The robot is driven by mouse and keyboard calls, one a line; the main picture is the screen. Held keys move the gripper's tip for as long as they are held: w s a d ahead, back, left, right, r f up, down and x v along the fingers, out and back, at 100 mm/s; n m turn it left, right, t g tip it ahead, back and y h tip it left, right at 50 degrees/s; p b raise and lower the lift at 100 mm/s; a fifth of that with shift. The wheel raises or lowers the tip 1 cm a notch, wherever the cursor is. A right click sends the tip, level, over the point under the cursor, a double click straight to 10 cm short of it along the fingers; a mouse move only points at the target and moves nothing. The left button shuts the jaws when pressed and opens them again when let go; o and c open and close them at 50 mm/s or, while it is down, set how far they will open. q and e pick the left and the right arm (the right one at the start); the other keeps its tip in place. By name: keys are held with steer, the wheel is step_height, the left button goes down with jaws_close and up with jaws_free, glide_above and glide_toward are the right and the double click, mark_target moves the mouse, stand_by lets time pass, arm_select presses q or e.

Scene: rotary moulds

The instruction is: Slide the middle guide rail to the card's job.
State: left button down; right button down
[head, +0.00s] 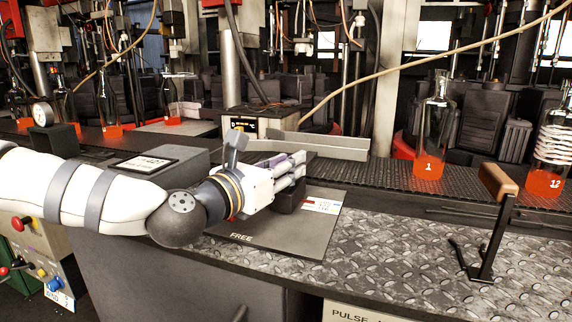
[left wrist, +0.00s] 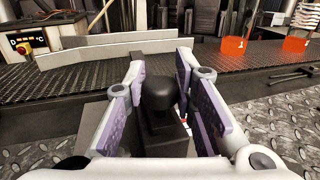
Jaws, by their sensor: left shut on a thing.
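My left gripper (head: 292,170) is over the grey plate marked FREE (head: 275,228) in front of the conveyor. In the left wrist view its purple-padded fingers (left wrist: 160,68) stand on both sides of a black round knob (left wrist: 158,90) on a dark block and are shut on it. The dark block (head: 289,200) shows below the fingers in the head view. Pale metal guide rails (head: 335,148) stand on the conveyor behind; they also show in the left wrist view (left wrist: 110,52). I cannot tell whether the knob joins a rail. A small printed card (head: 320,206) lies on the plate; its text is too small to read.
A dark conveyor (head: 390,182) runs behind the plate. A wooden-handled lever (head: 497,182) rises from the tread plate (head: 400,245). A grey box with a screen (head: 147,163) is at left.

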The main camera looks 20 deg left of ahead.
arm_select(q)
steer(key=c, duration=1.3)
jaws_free()
steer(key=shift+s, duration=0.1)
steer(key=v, duration=0.7)
steer(key=shift+s+a, duration=0.1)
steer(key=shift+s, duration=0.1)
